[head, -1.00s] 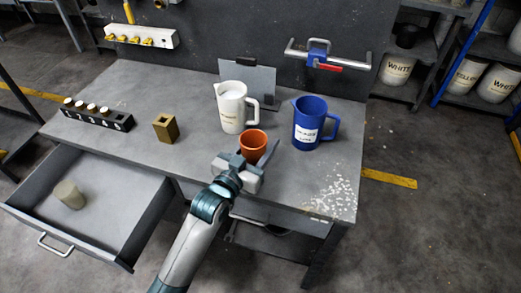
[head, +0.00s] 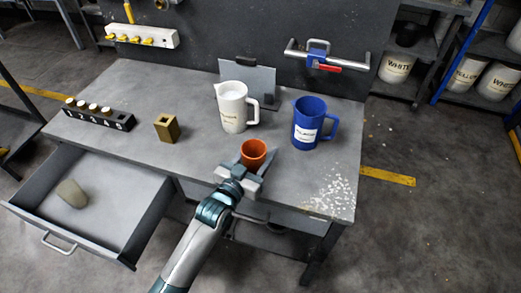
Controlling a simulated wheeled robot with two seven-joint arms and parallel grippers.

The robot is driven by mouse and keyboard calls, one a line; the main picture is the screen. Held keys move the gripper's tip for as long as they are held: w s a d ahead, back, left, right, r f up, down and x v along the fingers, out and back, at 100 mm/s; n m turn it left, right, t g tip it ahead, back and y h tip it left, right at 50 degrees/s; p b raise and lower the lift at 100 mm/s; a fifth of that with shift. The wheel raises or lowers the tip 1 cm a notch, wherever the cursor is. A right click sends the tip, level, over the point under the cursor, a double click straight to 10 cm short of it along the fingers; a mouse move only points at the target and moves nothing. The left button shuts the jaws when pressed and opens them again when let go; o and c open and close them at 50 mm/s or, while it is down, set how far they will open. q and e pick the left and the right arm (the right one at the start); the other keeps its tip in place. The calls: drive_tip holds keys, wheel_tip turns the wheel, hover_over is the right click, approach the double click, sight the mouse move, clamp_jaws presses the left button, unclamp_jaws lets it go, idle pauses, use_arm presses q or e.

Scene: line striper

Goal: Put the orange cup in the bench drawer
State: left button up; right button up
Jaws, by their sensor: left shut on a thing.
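The orange cup (head: 253,153) is upright at the front middle of the bench top (head: 200,170). My left gripper (head: 256,163) is shut on the cup, with a finger on each side of it. Whether the cup's base touches the bench top is hidden by the gripper. The bench drawer (head: 108,215) is pulled open at the front left. A beige rounded object (head: 72,193) lies in its left part, and the rest of its floor is bare. My right gripper is not in view.
A white pitcher (head: 233,108) and a blue pitcher (head: 307,124) stand behind the cup. A brass block (head: 166,128) and a black numbered rack (head: 98,115) stand to the left. The bench top between block and cup is clear.

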sight(250, 169)
use_arm(q)
drive_tip(key=shift+f, duration=0.15)
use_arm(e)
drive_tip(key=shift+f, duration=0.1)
use_arm(q)
drive_tip(key=o, duration=1.3)
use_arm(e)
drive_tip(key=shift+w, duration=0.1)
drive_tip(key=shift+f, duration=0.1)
use_arm(q)
drive_tip(key=shift+b, duration=0.3)
drive_tip(key=shift+s+a, duration=0.1)
drive_tip(key=shift+s, duration=0.05)
drive_tip(key=shift+b+v, duration=0.5)
drive_tip(key=shift+v, duration=0.55)
drive_tip(key=b+v, duration=0.1)
drive_tip(key=v, duration=0.2)
drive_tip(key=shift+s, duration=0.25)
drive_tip(key=shift+b+v, duration=1.35)
drive_tip(key=shift+v, duration=4.4)
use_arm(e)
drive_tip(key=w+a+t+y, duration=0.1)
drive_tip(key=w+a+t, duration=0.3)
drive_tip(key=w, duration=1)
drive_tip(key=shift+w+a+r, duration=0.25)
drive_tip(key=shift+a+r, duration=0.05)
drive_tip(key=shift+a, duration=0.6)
